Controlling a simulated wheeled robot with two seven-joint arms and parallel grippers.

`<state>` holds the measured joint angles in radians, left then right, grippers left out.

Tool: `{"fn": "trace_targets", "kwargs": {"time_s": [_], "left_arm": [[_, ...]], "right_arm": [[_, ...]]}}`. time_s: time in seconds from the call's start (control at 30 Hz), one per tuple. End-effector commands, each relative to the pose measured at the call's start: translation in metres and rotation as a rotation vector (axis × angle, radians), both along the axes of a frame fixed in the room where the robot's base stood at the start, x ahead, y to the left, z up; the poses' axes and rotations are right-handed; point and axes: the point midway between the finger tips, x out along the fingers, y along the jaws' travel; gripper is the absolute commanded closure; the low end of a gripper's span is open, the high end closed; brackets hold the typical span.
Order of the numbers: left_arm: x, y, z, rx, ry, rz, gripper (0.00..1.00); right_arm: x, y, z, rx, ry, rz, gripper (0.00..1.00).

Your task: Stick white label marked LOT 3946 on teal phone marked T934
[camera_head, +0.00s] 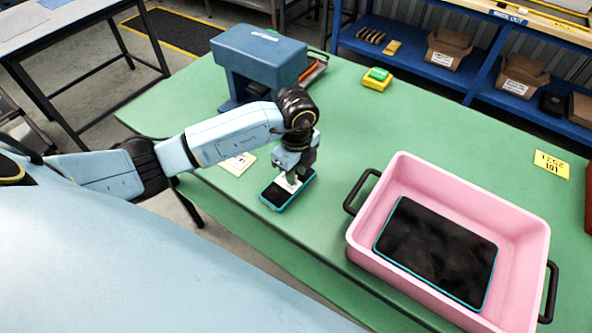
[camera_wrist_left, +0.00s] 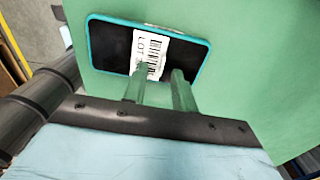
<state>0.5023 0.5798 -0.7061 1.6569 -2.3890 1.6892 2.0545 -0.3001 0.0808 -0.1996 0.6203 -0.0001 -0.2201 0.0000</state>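The teal phone (camera_head: 273,196) lies screen up on the green table near its front edge; its dark screen also fills much of the left wrist view (camera_wrist_left: 108,47). The white label (camera_wrist_left: 149,50), printed with a barcode and "LOT", appears to lie flat across the middle of the screen; its last digits are hidden. The label also shows under the fingers in the head view (camera_head: 288,184). My left gripper (camera_wrist_left: 158,90) is at the phone's long edge, its two fingers apart, one overlapping the label's lower end. No T934 marking is readable. My right gripper is out of view.
A pink tray (camera_head: 436,172) with black handles stands to the right, holding a large teal-edged tablet (camera_head: 437,250). A pale paper sheet (camera_head: 238,164) lies left of the phone. A blue machine (camera_head: 259,58) and a yellow-green block (camera_head: 377,79) stand farther back.

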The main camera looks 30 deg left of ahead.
Motion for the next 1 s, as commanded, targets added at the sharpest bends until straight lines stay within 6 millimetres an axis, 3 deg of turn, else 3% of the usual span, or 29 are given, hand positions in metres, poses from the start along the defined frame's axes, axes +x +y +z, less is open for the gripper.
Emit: {"fn": "trace_targets", "kwargs": {"time_s": [0.5, 0.77, 1.0], "left_arm": [[0.001, 0.001, 0.104, 0.001, -0.004, 0.0, 0.73], [0.0, 0.001, 0.129, 0.001, 0.0, 0.001, 0.73], [0.0, 0.001, 0.146, 0.001, 0.0, 0.001, 0.73]], "right_arm": [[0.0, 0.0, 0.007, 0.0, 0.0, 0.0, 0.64], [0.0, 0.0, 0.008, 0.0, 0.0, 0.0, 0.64], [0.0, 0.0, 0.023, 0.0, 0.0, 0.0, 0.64]]}}
